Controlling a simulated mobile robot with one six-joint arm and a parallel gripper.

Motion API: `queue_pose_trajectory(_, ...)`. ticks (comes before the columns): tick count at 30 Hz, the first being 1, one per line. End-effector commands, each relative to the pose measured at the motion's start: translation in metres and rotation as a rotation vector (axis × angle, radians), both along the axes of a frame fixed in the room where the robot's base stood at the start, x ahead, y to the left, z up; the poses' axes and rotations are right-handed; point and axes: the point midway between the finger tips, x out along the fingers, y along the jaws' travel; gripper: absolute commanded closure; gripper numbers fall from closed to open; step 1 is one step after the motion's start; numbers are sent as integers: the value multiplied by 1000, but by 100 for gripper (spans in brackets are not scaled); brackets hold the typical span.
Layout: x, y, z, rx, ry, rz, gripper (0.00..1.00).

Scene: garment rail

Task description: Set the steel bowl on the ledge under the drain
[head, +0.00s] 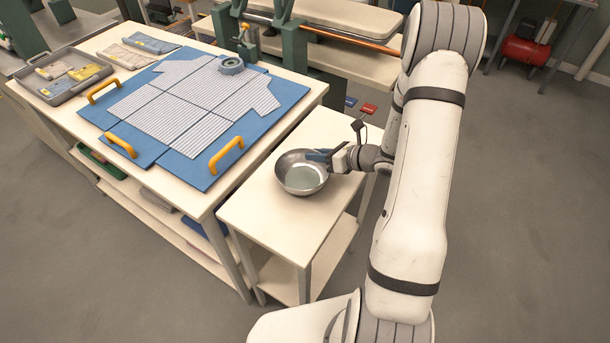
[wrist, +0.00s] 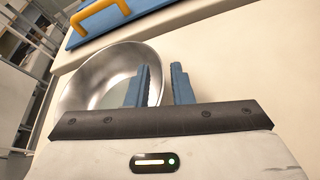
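The steel bowl (head: 302,173) stands upright on a small white side table (head: 262,218), with a pale greenish surface inside it that looks like liquid. My gripper (head: 322,156) is at the bowl's far right rim. In the wrist view the bowl (wrist: 85,88) fills the left side. The two blue fingers of my gripper (wrist: 165,85) stand apart, one over the bowl's inside and one outside the wall, with the rim between them. Contact with the rim cannot be told. I cannot clearly pick out the drain or its ledge.
A larger table to the left holds a blue board (head: 140,150) with a striped shirt piece and yellow handles, plus a grey tray (head: 60,75). Behind stands a press with a copper-coloured bar (head: 340,38). Small blue and red pedals (head: 368,109) show beyond the side table.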

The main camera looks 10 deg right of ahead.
Motion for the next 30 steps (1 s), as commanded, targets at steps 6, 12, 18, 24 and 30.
queue_pose_trajectory(6, 0, 0, 0, 0, 0, 1, 98)
queue_pose_trajectory(12, 0, 0, 0, 0, 1, 1, 100)
queue_pose_trajectory(18, 0, 0, 0, 0, -1, 1, 100)
queue_pose_trajectory(24, 0, 0, 5, -1, -2, 2, 100)
queue_pose_trajectory(30, 0, 1, 25, -1, -5, 2, 100)
